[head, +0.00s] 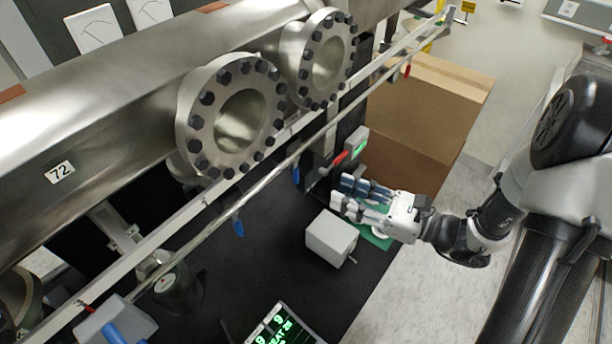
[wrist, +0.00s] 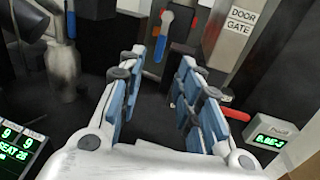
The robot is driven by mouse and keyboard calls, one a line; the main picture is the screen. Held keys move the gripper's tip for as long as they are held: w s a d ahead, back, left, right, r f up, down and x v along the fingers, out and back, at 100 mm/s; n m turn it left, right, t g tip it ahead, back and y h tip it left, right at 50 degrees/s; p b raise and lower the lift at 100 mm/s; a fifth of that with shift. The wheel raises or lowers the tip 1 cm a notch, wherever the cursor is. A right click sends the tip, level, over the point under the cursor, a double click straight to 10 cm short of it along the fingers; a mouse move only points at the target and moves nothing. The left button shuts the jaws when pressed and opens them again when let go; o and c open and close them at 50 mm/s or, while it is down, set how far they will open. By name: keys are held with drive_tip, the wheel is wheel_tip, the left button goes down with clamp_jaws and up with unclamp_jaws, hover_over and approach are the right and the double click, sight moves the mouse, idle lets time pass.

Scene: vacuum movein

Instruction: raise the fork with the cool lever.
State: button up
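My gripper (head: 343,194) is open and empty, with its fingers pointing left toward the dark upright under the beam. In the wrist view the two blue-padded fingers of my gripper (wrist: 162,72) stand apart, with a dark gap between them. A blue lever (wrist: 160,38) hangs ahead of the left finger, apart from it. In the head view a blue lever (head: 296,176) shows left of the fingertips. A red lever (head: 340,158) sits just above the fingers; a red lever also shows beside the right finger in the wrist view (wrist: 234,114). I cannot make out a fork clearly.
A white box (head: 332,238) stands below my gripper, and a display (head: 284,328) stands at the front. A small green-lit readout (wrist: 266,141) is right of the fingers. A long metal rail (head: 262,174) crosses above the black bench. A cardboard box (head: 425,100) is behind.

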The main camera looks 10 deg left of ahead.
sight(294, 169)
drive_tip(key=x, duration=1)
drive_tip(key=shift+b, duration=0.3)
drive_tip(key=shift+w, duration=0.1)
clamp_jaws()
